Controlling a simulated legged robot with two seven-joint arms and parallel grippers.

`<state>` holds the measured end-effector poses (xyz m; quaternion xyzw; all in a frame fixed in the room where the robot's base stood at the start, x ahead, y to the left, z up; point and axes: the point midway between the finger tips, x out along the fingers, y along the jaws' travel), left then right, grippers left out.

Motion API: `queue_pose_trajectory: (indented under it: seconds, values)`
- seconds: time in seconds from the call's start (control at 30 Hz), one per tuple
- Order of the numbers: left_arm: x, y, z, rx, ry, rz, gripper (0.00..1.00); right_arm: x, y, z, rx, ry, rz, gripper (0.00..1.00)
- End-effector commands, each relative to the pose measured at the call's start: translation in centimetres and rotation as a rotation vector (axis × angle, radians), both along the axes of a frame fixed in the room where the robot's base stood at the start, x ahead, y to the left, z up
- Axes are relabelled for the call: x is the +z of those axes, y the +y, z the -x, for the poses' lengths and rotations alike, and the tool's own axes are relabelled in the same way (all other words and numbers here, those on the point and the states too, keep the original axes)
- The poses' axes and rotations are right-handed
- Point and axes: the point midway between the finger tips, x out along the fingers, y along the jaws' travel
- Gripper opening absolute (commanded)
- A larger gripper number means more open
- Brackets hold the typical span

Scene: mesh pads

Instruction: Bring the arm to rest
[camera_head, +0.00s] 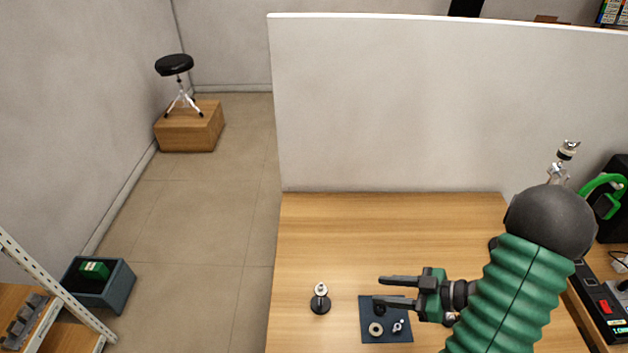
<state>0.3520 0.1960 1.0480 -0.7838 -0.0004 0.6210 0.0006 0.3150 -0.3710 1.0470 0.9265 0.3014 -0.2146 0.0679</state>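My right arm comes in from the right with a green ribbed sleeve and a dark round elbow. Its gripper (381,291) points left above the table (390,230), and its two dark fingers are apart with nothing seen between them. Below and behind the fingers is a dark blue mesh pad (369,335). On the pad lie a pale ring (376,329) and a small silvery part (398,326). A dark part under the lower finger is partly hidden. My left gripper is out of view.
A small black-based post with a metal top (320,298) stands on the table left of the pad. A white partition (390,110) closes the table's back. Black equipment with a red switch (606,307) is at the right edge. The table's back left is clear.

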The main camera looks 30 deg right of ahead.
Motion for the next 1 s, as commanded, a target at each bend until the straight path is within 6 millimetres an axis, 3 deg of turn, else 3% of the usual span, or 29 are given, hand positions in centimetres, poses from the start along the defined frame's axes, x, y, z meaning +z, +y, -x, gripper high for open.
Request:
queue_pose_trajectory:
  seconds: [0.07, 0.13, 0.27, 0.33, 0.4, 0.47, 0.6, 0.7, 0.8, 1.0]
  values:
    - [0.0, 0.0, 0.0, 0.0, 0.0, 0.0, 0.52, -0.1, -0.2, -1.1, -0.013, 0.005, 0.035, 0.38]
    - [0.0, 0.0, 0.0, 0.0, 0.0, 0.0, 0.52, -0.4, -1.0, -3.7, -0.058, 0.024, 0.12, 0.38]
    - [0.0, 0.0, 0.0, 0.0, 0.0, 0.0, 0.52, -0.2, -2.2, -10.8, -0.237, 0.102, 0.341, 0.38]
    - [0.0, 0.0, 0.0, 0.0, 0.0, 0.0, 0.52, 0.5, -1.6, -13.3, -0.361, 0.176, 0.42, 0.38]
    - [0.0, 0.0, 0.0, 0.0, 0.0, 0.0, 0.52, 0.9, 0.4, -13.9, -0.469, 0.277, 0.449, 0.38]
    - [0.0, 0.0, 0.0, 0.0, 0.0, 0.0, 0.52, 1.0, 3.2, -13.1, -0.541, 0.387, 0.439, 0.38]
    - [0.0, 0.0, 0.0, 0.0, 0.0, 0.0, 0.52, 0.4, 11.7, -8.0, -0.599, 0.665, 0.352, 0.38]
    - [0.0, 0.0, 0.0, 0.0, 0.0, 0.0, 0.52, 0.2, 15.5, -5.1, -0.589, 0.789, 0.306, 0.38]
    - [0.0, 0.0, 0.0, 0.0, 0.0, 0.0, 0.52, 0.1, 17.1, -3.8, -0.581, 0.847, 0.283, 0.38]
    - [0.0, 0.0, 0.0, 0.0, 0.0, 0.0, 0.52, 0.0, 17.2, -3.6, -0.583, 0.858, 0.278, 0.38]
